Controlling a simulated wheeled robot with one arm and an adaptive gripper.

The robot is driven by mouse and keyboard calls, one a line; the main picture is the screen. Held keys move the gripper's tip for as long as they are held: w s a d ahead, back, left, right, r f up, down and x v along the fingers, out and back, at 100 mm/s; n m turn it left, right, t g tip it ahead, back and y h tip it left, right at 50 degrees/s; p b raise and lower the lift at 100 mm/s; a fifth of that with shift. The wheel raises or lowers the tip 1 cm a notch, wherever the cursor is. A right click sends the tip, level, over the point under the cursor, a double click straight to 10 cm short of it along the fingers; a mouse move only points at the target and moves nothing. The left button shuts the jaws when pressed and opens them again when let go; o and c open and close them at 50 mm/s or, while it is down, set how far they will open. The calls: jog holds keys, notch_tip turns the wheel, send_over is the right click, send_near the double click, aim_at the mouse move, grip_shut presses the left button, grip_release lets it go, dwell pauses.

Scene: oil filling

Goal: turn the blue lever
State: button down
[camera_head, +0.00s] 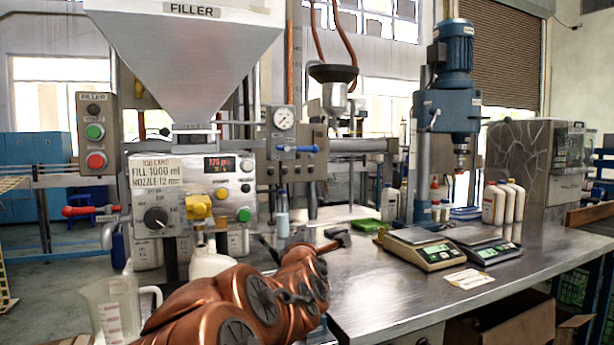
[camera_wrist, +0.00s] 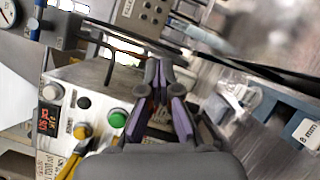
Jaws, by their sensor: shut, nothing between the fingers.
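The blue lever (camera_head: 298,148) sits on a grey panel below a round gauge, right of the filler control box, in the head view. It lies roughly level, pointing right. In the wrist view a small blue part (camera_wrist: 35,22) beside the gauge at the upper left looks like this lever. My gripper (camera_wrist: 160,75) is shut and empty, its purple-padded fingers together in the middle of the wrist view. It is apart from the lever. In the head view my copper arm reaches in from the bottom, and its end is low over the bench, below and in front of the lever.
The filler control box (camera_head: 190,195) has a yellow nozzle, knob and buttons. A red lever (camera_head: 90,210) is at the left. A measuring jug (camera_head: 112,310) stands at front left. Scales (camera_head: 425,250), white bottles (camera_head: 495,203) and a drill press (camera_head: 447,110) occupy the right bench.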

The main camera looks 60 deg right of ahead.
aim_at(296, 149)
notch_tip(296, 149, up, 7)
jog(key=s+d+n+t+y+b, duration=0.1)
jog(key=s+d+n+t+b, duration=0.2)
jog(key=n+t, duration=0.95)
jog(key=w+d+r+n+g, duration=0.3)
jog(key=w+d+r, duration=0.2)
jog(key=w+r, duration=0.2)
jog(key=shift+w+d+r+n, duration=0.15)
jog(key=shift+r+n, duration=0.2)
jog(key=shift+r, duration=0.85)
jog(key=shift+y, duration=0.3)
